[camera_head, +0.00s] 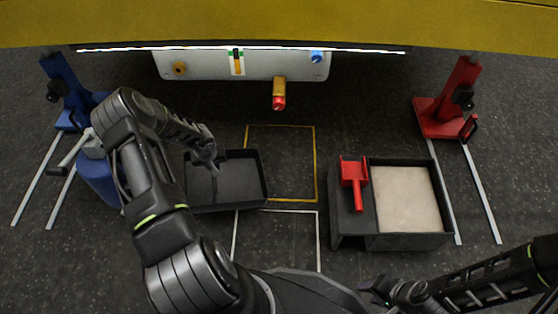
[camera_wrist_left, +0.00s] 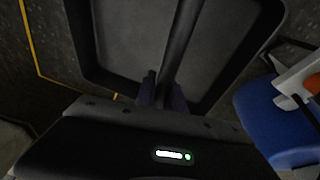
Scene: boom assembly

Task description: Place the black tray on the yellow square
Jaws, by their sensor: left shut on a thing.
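The black tray (camera_head: 242,182) is a shallow dark box with a bar across its middle, on the left side of the head view. It also fills the top of the left wrist view (camera_wrist_left: 225,45). My left gripper (camera_head: 214,166) is over the tray, and its fingers (camera_wrist_left: 162,92) are shut on the tray's bar. The yellow square (camera_head: 315,165) is a thin outline on the floor. The tray's right side overlaps its left edge. I cannot tell whether the tray touches the floor. My right gripper (camera_head: 378,291) is at the lower right, its fingers unclear.
A white outline (camera_head: 318,240) lies nearer than the yellow one. A dark box (camera_head: 408,242) with a pale panel and a red part (camera_head: 354,175) stands right. Blue (camera_head: 70,85) and red (camera_head: 455,100) stands flank the area. A yellow beam (camera_head: 280,20) crosses above.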

